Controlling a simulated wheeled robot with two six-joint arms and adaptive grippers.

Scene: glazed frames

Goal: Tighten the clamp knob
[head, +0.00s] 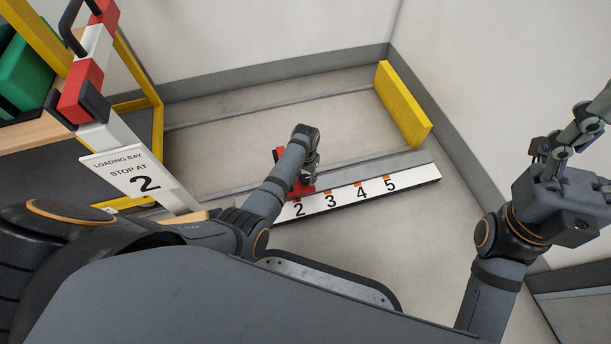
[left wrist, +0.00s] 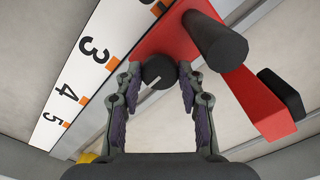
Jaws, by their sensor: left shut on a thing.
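The round black clamp knob (left wrist: 158,72) with a white line on its face shows in the left wrist view. It sits on the red stop (left wrist: 240,92), which also shows in the head view (head: 303,188) on the rail near the 2. My left gripper (head: 308,160) reaches down over the stop. In the left wrist view my left gripper (left wrist: 158,80) is shut on the knob, one finger on each side. The knob's line slants up to the right. My right gripper (head: 577,130) is raised at the right, away from the rail; its jaw opening is unclear.
The numbered scale (head: 345,203) has orange marks. A sign (head: 130,172) reads "LOADING BAY STOP AT 2". A black handle (left wrist: 216,38) rises from the stop beside the knob. A yellow end plate (head: 402,105) stands at the far right. A green bin (head: 25,75) is at the left.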

